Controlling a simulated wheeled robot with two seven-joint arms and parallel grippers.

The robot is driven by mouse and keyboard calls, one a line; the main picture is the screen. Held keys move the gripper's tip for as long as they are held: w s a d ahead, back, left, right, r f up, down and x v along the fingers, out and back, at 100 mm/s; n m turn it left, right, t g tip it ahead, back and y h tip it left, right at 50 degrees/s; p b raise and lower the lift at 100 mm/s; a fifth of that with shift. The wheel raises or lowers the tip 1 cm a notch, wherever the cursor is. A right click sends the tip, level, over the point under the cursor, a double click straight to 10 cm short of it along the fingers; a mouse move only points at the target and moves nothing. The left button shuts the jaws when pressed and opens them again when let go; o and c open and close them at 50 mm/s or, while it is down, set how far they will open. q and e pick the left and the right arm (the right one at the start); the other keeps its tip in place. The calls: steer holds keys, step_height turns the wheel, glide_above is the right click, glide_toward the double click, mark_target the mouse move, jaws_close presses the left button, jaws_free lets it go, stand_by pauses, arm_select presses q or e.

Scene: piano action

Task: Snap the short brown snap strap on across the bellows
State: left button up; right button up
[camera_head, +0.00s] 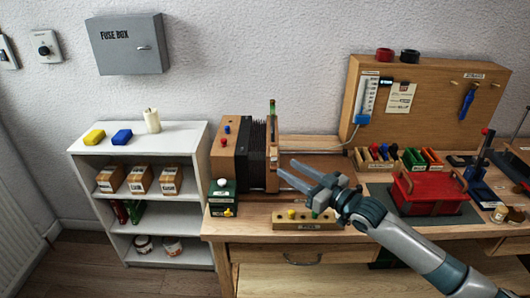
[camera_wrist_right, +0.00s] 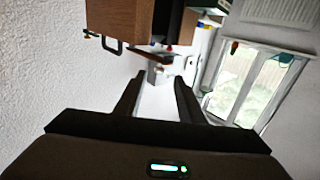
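The instrument with the black pleated bellows (camera_head: 257,150) stands upright at the left end of the workbench, between a brown wooden end with red and blue knobs (camera_head: 225,145) and a narrow wooden end (camera_head: 273,165). I cannot make out the short brown snap strap for certain in either view. My right gripper (camera_head: 303,175) is over the bench, to the right of the bellows and apart from it. Its two fingers are spread with nothing between them, and they also show apart and empty in the right wrist view (camera_wrist_right: 157,95). My left gripper is not in view.
A wooden block with coloured knobs (camera_head: 307,220) lies at the bench's front edge below my right gripper. A green box (camera_head: 222,198) stands before the instrument. A red case (camera_head: 430,190) and a wooden tool board (camera_head: 430,100) are right. White shelves (camera_head: 140,200) stand left.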

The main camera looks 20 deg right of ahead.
mark_target(274, 155)
steer(key=p+x, duration=0.2)
steer(key=x, duration=0.9)
steer(key=shift+w+p, duration=0.35)
steer(key=shift+a, duration=0.1)
steer(key=shift+c, duration=0.6)
jaws_close()
